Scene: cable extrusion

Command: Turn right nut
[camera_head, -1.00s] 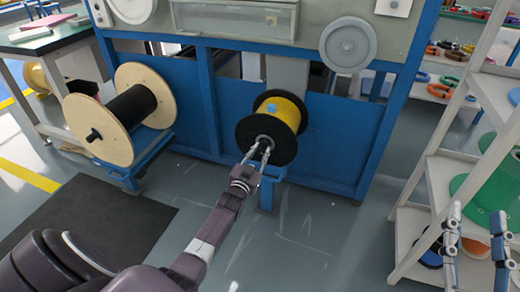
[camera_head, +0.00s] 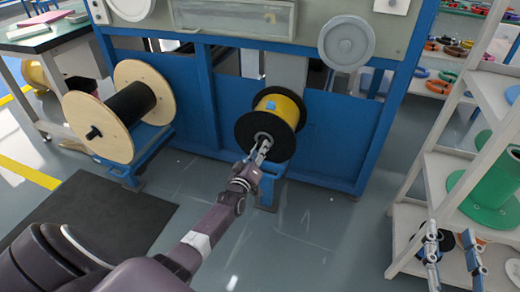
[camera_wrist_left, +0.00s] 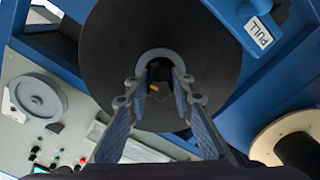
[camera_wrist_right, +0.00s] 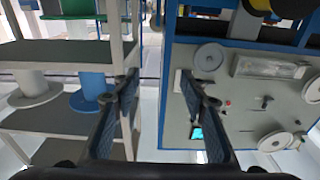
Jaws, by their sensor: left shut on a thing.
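The spool with yellow cable (camera_head: 280,106) and black flanges sits on a blue mount on the machine's front. Its grey ring-shaped nut (camera_wrist_left: 156,55) is at the hub of the near flange, with a dark centre. My left gripper (camera_head: 262,146) reaches up to this hub and is shut on the nut. In the left wrist view its fingers (camera_wrist_left: 160,88) lie on either side of the hub and partly hide the nut. My right gripper (camera_head: 452,240) is open and empty at the lower right, in front of the shelf. Its fingers stand apart in the right wrist view (camera_wrist_right: 160,88).
A wooden spool with black cable (camera_head: 112,118) stands left on another blue mount. A white shelf rack (camera_head: 428,182) with a green spool (camera_head: 488,195) is at the right. A dark mat (camera_head: 90,222) lies on the floor at left. The middle floor is clear.

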